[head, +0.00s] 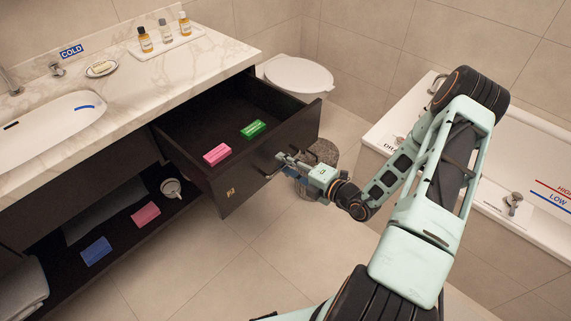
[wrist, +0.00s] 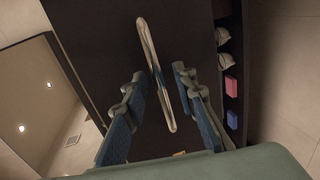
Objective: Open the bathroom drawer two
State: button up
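The dark drawer (head: 243,172) under the marble counter is pulled well out, and its inside shows. A gold mark (head: 230,192) is on its front. A pink box (head: 217,154) and a green box (head: 253,129) lie inside it. My gripper (head: 280,162) is at the drawer front, by the handle. In the wrist view the long metal handle (wrist: 150,60) runs between the two spread fingers of my gripper (wrist: 160,76). Gaps show on both sides of the handle, so the fingers look open around it and not clamped.
An open shelf below holds a pink box (head: 145,214), a blue box (head: 96,250) and a white roll (head: 171,188). A toilet (head: 298,76) and a dark bin (head: 322,152) stand behind the drawer. The bathtub (head: 398,120) is at right. Tiled floor (head: 230,270) in front is clear.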

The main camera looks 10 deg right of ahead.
jog(key=v, duration=1.2)
dwell(0.3)
